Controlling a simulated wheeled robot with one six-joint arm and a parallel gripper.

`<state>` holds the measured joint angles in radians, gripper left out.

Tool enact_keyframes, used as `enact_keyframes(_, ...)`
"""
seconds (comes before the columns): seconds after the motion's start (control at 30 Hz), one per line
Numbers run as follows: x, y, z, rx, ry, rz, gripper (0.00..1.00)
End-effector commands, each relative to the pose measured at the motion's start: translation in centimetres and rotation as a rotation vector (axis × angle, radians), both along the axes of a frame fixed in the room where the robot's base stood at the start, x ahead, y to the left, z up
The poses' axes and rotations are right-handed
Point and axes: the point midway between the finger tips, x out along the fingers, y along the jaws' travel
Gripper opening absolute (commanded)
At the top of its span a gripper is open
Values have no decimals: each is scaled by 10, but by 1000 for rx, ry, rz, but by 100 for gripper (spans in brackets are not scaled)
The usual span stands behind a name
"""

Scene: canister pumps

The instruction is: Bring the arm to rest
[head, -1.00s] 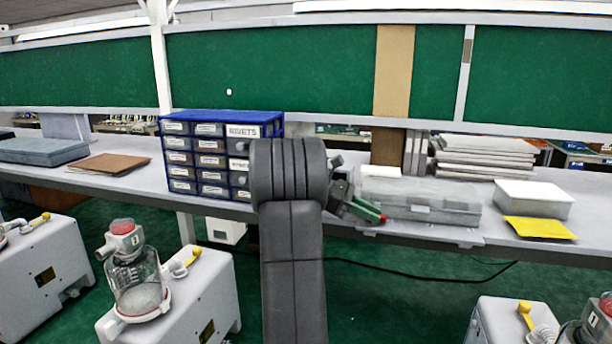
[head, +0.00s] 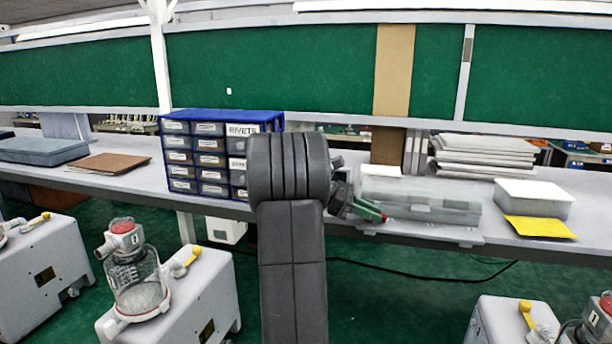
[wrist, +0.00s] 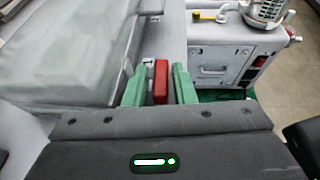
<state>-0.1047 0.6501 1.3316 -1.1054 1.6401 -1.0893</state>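My gripper (head: 378,216) shows small in the head view, to the right of my grey arm, in front of the bench edge by the clear cases. In the wrist view my gripper (wrist: 160,80) has two green fingers standing apart. A red block (wrist: 160,84) shows between them, with what look like narrow gaps on either side. I cannot tell whether the fingers grip it. A pump with a clear canister (head: 138,285) stands at lower left, and part of another pump (head: 500,322) shows at lower right.
The grey bench (head: 345,214) crosses the view. On it are a blue drawer cabinet (head: 222,116), transparent cases (head: 430,208), a white box (head: 535,196) with a yellow sheet (head: 540,228), and a brown folder (head: 110,163).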

Motion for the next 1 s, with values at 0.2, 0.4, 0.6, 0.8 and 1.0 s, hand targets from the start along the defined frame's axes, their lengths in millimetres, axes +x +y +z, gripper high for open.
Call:
enact_keyframes(0.2,-3,0,-6,2,-2,148,24)
enact_keyframes(0.4,-4,0,-4,2,-2,228,24)
enact_keyframes(0.6,-3,1,-1,1,1,247,24)
enact_keyframes(0.8,-4,0,-1,1,1,246,24)
enact_keyframes(1.0,-8,-7,2,11,-18,228,24)
